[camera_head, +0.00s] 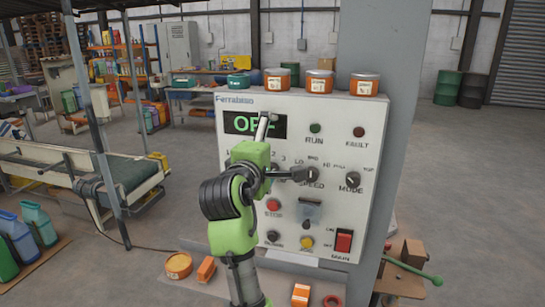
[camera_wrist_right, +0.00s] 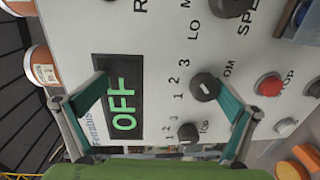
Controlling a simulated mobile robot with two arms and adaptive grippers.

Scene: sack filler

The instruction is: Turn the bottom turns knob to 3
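The gripper is open and holds nothing. My left gripper is not in view.
A similar knob (camera_wrist_right: 188,132) is close by. The display (camera_head: 242,123) reads OFF. The speed knob (camera_head: 312,174) and mode knob (camera_head: 352,179) are to the right; the red stop button (camera_head: 273,204) is below. Several cans (camera_head: 320,81) stand on top of the panel.

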